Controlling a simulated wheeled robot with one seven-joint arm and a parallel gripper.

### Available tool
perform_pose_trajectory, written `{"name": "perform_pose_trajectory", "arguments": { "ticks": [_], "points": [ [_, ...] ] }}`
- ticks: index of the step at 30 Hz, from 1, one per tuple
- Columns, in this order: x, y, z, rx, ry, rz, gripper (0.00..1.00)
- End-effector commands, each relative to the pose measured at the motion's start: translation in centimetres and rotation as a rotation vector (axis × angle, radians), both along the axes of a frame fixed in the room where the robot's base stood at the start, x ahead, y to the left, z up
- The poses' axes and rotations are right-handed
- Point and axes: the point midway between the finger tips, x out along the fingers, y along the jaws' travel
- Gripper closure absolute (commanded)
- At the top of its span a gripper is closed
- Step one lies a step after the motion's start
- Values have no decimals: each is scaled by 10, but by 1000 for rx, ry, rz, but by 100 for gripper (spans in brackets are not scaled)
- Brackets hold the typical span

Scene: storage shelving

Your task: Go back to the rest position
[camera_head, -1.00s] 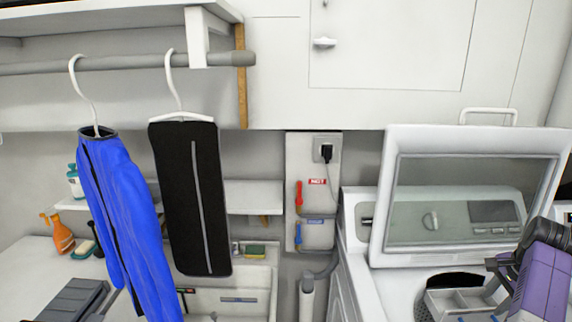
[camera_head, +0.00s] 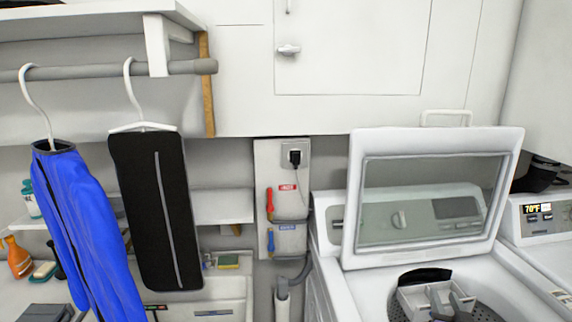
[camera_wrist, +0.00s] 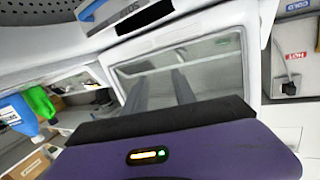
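My gripper (camera_wrist: 159,76) shows in the wrist view as a purple body with a small lit indicator and two dark fingers. The fingers stand apart with a clear gap and nothing between them, so it is open and empty. Behind them is the glass of the raised washer lid.
A blue jacket (camera_head: 85,225) and a black garment cover (camera_head: 150,210) hang from the rail (camera_head: 90,70) at left. An orange spray bottle (camera_head: 18,258) is on the counter. A second appliance (camera_head: 540,220) with a lit display stands at far right.

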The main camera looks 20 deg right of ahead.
Motion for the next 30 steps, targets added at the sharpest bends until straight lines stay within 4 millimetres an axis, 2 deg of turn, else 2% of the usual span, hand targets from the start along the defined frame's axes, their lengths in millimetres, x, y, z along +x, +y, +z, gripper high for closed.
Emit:
{"name": "perform_pose_trajectory", "arguments": {
  "ticks": [1, 6, 15, 24, 30],
  "points": [
    [-11, 22, -5, -33, 1, 39, 68],
    [-47, 92, -4, -133, -24, 162, 68],
    [-128, 202, 6, -215, -65, 355, 68],
    [-216, 282, 22, -175, -53, 506, 68],
    [-271, 314, 17, -91, 41, 582, 68]
  ]
}}
